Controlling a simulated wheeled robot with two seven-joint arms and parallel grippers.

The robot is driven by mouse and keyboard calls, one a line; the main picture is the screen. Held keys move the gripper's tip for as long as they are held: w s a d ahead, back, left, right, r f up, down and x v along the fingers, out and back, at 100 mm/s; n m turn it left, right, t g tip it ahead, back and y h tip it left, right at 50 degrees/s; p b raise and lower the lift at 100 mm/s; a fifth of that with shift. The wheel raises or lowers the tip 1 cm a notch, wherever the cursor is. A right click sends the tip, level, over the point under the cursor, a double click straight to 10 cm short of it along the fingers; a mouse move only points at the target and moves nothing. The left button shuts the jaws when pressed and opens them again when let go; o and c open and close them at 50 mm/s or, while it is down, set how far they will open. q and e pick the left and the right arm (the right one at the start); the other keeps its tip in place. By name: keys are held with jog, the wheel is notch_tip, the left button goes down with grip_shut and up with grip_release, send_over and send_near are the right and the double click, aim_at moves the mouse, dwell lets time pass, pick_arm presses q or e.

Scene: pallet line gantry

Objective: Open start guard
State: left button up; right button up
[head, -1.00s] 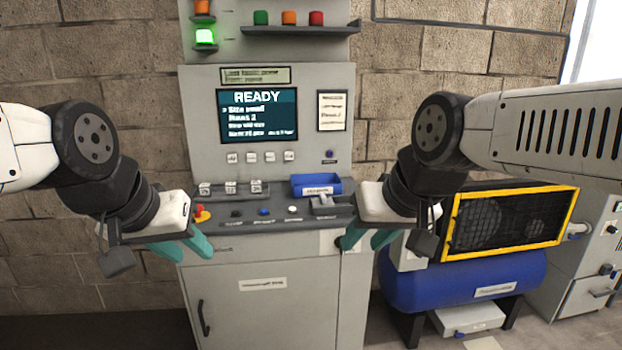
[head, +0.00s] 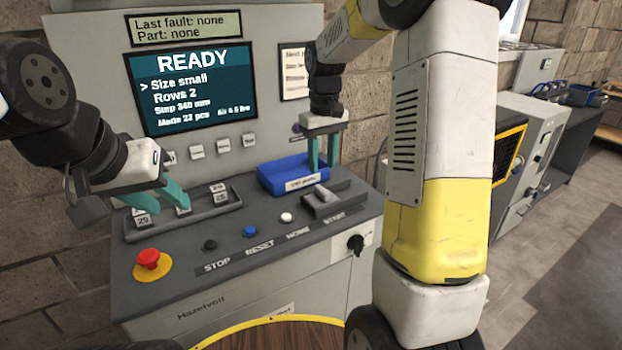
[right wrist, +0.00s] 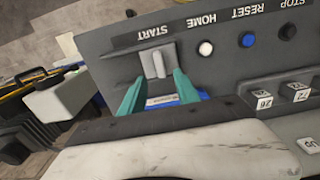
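The start guard (head: 325,197) is a grey piece above the START label at the right end of the sloped console. It appears to lie low, and no button shows under it. In the right wrist view the guard (right wrist: 157,62) appears just beyond and between my right fingertips. My right gripper (head: 322,163) is open and empty, fingers pointing down over the blue tray, behind the guard and apart from it. It also shows open in the right wrist view (right wrist: 156,84). My left gripper (head: 163,204) is open in front of the numbered blocks at the console's left.
The blue tray (head: 283,186) sits behind the guard. White (head: 286,217), blue (head: 250,231) and black (head: 210,245) buttons run leftward from it to a red emergency stop (head: 148,260). A black rotary knob (head: 356,244) is on the front face. The screen (head: 190,88) reads READY.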

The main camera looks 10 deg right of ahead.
aim_at(322, 188)
notch_tip(322, 188, down, 8)
jog(key=shift+w, duration=0.1)
dwell(0.4)
grip_shut()
jog(key=shift+d, duration=0.1)
dwell(1.2)
